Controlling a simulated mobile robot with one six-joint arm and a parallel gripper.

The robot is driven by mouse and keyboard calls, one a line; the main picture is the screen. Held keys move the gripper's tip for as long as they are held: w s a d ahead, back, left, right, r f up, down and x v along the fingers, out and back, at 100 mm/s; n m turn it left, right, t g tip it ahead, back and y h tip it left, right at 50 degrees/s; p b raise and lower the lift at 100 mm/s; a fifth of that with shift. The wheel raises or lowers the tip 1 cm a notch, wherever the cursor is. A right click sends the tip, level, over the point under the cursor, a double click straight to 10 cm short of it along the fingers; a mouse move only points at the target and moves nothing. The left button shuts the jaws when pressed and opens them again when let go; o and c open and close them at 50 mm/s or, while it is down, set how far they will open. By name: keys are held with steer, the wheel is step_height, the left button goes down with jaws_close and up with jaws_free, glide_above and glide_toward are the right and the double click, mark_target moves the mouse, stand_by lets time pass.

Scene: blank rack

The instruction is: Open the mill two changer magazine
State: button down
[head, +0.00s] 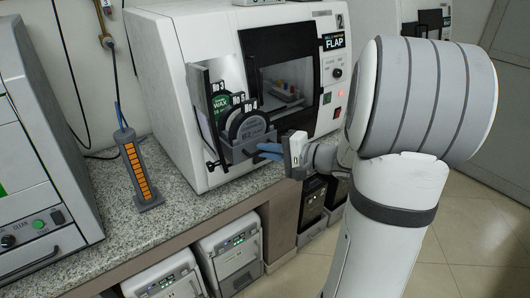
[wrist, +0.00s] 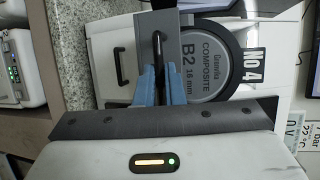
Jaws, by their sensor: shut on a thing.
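The changer magazine (head: 236,153) is a grey holder with round discs labelled No 3, No 5 and No 4, standing out of an opening in the left front of the white mill (head: 215,40), which is marked 2. In the wrist view its grey front (wrist: 173,22) carries a dark upright handle (wrist: 158,45). My gripper (head: 262,150) is at the magazine's front. Its blue fingers (wrist: 159,82) are shut on the handle from both sides, partly hiding it. How far the magazine slides out cannot be told.
An open door panel (head: 200,85) with a dark handle stands left of the magazine. A orange-and-grey upright holder (head: 138,168) stands on the speckled counter (head: 105,215). Another machine (head: 35,170) is at left. Grey units (head: 232,255) sit below the counter.

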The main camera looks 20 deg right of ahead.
steer(key=c, duration=1.5)
jaws_free()
steer(key=b+v, duration=0.1)
steer(key=v, duration=0.6)
steer(key=shift+s+d+r, duration=0.1)
steer(key=shift+s+d, duration=0.15)
steer(key=shift+s, duration=0.05)
